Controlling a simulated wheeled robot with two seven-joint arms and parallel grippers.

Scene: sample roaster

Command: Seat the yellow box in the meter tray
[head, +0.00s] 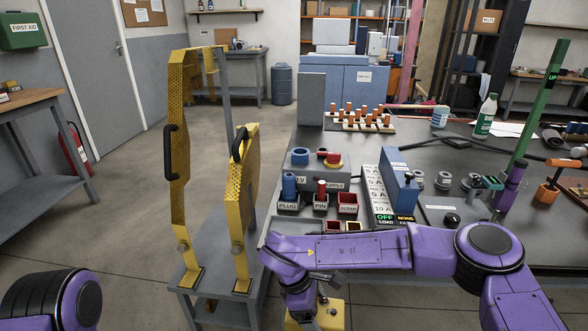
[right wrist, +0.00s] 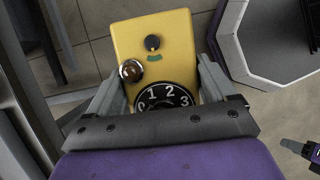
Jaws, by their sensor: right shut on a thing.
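The yellow box (right wrist: 180,35) is in my right gripper (right wrist: 158,88). In the head view the yellow box (head: 332,316) shows at the bottom edge, partly hidden under my right wrist, in front of the bench. I cannot pick out a meter tray for certain in either view.
A yellow perforated frame (head: 183,150) with black handles stands at left on a grey stand.

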